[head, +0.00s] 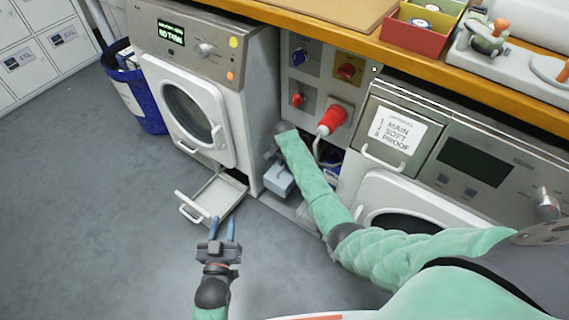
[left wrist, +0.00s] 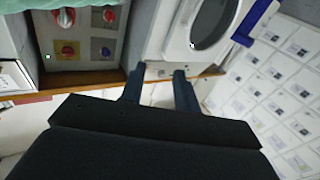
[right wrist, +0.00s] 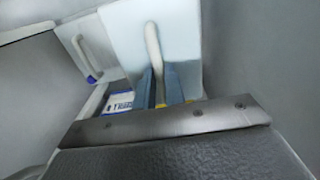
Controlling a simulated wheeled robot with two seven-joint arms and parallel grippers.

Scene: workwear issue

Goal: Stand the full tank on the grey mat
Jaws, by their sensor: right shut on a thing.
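A pale blue-grey tank (head: 279,180) is low in the gap between the two machines, under my right forearm. In the right wrist view the tank (right wrist: 188,45) fills the upper middle, and my right gripper (right wrist: 160,72) is shut on its upright pale handle. The right jaws are hidden in the head view. How full the tank is cannot be seen. My left gripper (head: 222,220) is open and empty above the floor, near the pulled-out drawer; its parted fingers also show in the left wrist view (left wrist: 159,78). I cannot clearly make out the grey mat.
The left machine (head: 184,105) has its lower drawer (head: 215,197) pulled out; its display reads NO TANK. A red plug (head: 332,119) and hose are above the gap. The right machine (head: 470,165) stands close by. A blue bin (head: 145,105) is at left. Floor at left is clear.

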